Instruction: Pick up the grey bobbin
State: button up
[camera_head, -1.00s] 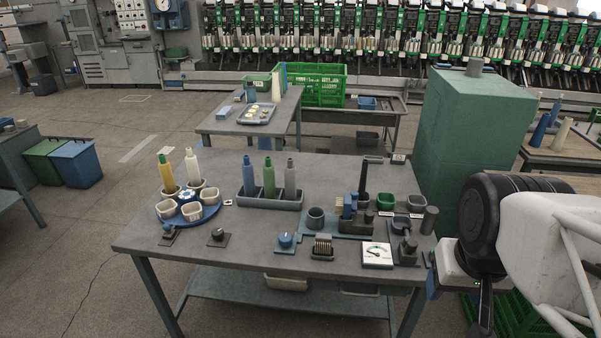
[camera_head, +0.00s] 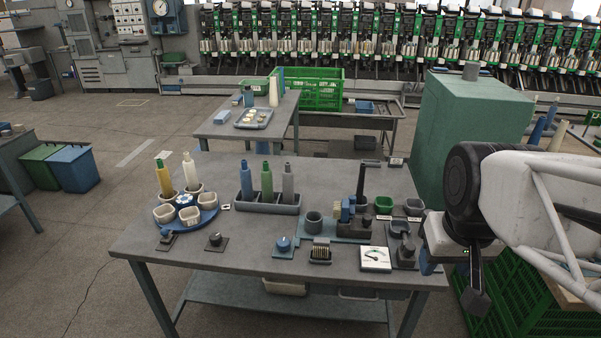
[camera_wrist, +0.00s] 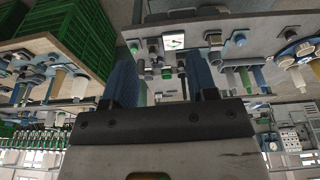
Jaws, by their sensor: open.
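The grey bobbin (camera_head: 288,184) stands upright in the right-hand slot of a dark grey three-slot holder (camera_head: 254,205) on the table. A green bobbin (camera_head: 267,180) and a blue bobbin (camera_head: 246,180) stand to its left in the same holder. My gripper (camera_head: 477,298) hangs off the table's right edge, well to the right of and nearer than the grey bobbin. It holds nothing. The wrist view looks at the scene upside down, with both fingers (camera_wrist: 160,62) spread apart and empty space between them.
A blue round tray (camera_head: 207,216) with cups and two bobbins is at the table's left. A dial gauge (camera_head: 375,258), a dark upright post (camera_head: 361,184) and small fixtures crowd the right half. A green cabinet (camera_head: 465,120) stands behind my arm. Green crates (camera_head: 540,300) lie below it.

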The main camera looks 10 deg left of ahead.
jog(key=w+a+r+n, duration=0.2)
jog(key=w+a, duration=0.1)
jog(key=w, duration=0.6)
jog(key=w+a+r+n, duration=0.2)
jog(key=w+r, duration=0.1)
jog(key=w, duration=0.6)
jog(key=n+g, duration=0.3)
jog(key=n, duration=0.6)
send_over(287, 163)
jog(key=f, duration=1.6)
jog(key=shift+s+d+f, duration=0.15)
jog(key=shift+s+d, duration=0.05)
jog(key=shift+d, duration=0.1)
jog(key=shift+w+a+f, duration=0.2)
jog(key=shift+a, duration=0.05)
jog(key=shift+f, duration=1.3)
jog(key=shift+f, duration=0.1)
